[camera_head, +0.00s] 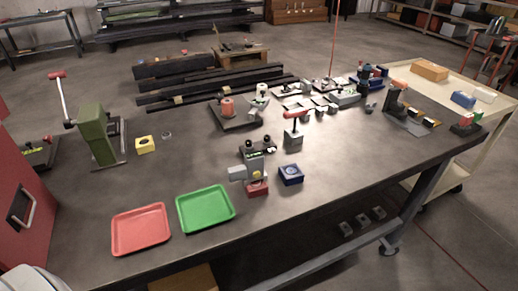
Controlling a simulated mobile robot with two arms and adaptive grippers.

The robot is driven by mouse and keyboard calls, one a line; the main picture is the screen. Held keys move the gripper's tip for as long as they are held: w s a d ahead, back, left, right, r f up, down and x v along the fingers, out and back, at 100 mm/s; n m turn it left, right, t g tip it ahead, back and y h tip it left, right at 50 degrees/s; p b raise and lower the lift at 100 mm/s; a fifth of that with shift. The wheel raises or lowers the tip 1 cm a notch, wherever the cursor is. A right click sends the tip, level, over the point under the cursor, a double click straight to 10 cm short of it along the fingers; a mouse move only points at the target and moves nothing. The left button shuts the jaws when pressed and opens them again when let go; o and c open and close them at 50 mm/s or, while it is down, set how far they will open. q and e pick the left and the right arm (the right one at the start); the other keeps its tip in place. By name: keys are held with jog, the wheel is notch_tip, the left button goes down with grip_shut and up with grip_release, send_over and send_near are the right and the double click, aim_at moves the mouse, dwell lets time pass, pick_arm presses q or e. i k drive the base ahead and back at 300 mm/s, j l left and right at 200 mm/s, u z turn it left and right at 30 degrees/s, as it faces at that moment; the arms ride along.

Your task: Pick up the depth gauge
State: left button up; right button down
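I cannot tell for sure which thing is the depth gauge. A small grey device with a side arm and a round yellowish spot (248,173) stands near the middle front of the dark workbench, on a red block (257,188). A blue block with a round top opening (291,175) sits just right of it. A grey block with a red-handled lever (293,135) stands behind them. Neither of my grippers shows in the head view.
A red tray (141,230) and a green tray (205,208) lie empty at the front of the workbench (330,200). A green lever press (95,135) stands at left, with a yellow block (145,145) beside it. The front right bench top is clear.

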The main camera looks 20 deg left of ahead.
aim_at(254, 161)
jog(key=i+l+u, duration=0.1)
jog(key=l+u, duration=0.25)
jog(key=i+l+u, duration=0.1)
jog(key=l+u, duration=0.65)
